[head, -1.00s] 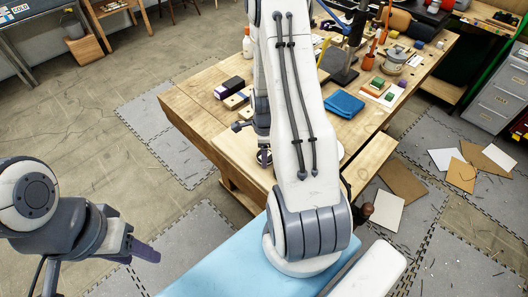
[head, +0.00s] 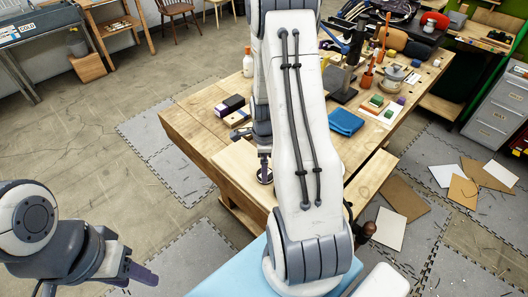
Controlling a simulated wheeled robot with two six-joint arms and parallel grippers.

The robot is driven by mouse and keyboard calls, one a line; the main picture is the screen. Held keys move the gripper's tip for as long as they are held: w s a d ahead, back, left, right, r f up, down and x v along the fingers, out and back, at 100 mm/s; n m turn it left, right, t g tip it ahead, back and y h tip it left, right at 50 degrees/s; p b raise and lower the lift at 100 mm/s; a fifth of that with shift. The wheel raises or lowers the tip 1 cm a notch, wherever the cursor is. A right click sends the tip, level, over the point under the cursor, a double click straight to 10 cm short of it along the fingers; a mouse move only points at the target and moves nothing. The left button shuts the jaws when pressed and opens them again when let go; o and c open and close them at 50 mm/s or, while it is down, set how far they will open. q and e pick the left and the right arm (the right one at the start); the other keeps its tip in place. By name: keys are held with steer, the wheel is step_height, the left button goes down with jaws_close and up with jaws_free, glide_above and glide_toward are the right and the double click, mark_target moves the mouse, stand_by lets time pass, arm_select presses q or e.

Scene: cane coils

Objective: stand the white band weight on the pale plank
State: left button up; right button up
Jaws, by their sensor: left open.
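The pale plank (head: 234,160) lies at the near left part of the workbench, partly covered by my right arm. My right arm fills the middle of the head view and reaches down over the plank. Its gripper (head: 265,167) shows only as a small part beside the arm, just above a dark round thing (head: 265,179) on the plank; whether it holds this cannot be told. No white band can be made out, and the weight may be behind my arm. My left gripper (head: 143,274) is open and empty at the lower left, over the floor, away from the bench.
The workbench (head: 185,125) holds a dark box (head: 230,105), a blue cloth (head: 346,122), a metal pot (head: 391,75) and a white bottle (head: 248,64). Sheets and boards lie on the floor at right. A drawer cabinet (head: 497,115) stands at the far right.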

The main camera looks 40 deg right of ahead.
step_height(320, 180, up, 9)
steer(key=b, duration=0.1)
steer(key=a+r+n, duration=0.4)
steer(key=a+n, duration=0.5)
steer(key=a, duration=0.3)
steer(key=s+a+r+n, duration=0.2)
steer(key=s+a+n, duration=0.6)
steer(key=n, duration=0.4)
steer(key=s+a+r+n+y, duration=0.1)
steer(key=s+a+r+n, duration=0.2)
steer(key=s+a+n, duration=0.4)
steer(key=a+n, duration=0.4)
steer(key=n, duration=0.1)
steer(key=shift+s, duration=0.4)
